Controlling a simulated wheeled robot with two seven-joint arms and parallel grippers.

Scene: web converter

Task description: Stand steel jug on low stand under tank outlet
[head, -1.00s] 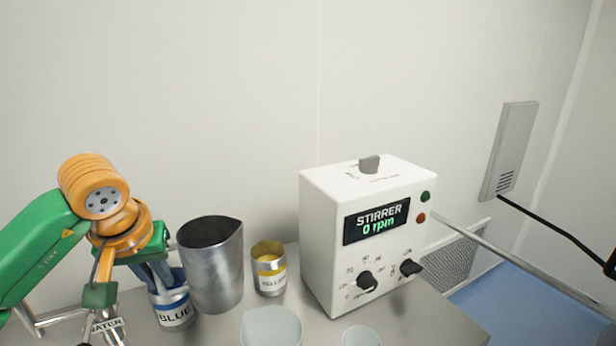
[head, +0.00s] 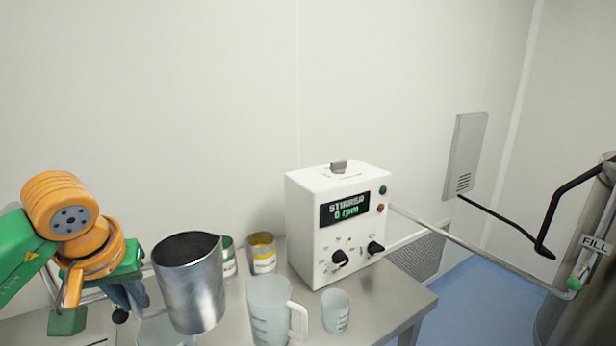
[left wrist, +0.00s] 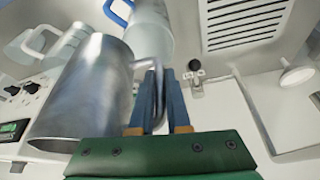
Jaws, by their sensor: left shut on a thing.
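The steel jug (head: 190,285) is upright or nearly so at the lower left of the head view, in front of the bench's cups. My left gripper (head: 138,298) is at its left side, shut on its handle. In the left wrist view, the blue fingers (left wrist: 157,105) close around the handle beside the jug's steel body (left wrist: 85,95). My right gripper is not in view.
A white stirrer box (head: 335,225) stands on the grey bench (head: 400,305). Blue floor (head: 480,305) lies open between bench and vessel.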

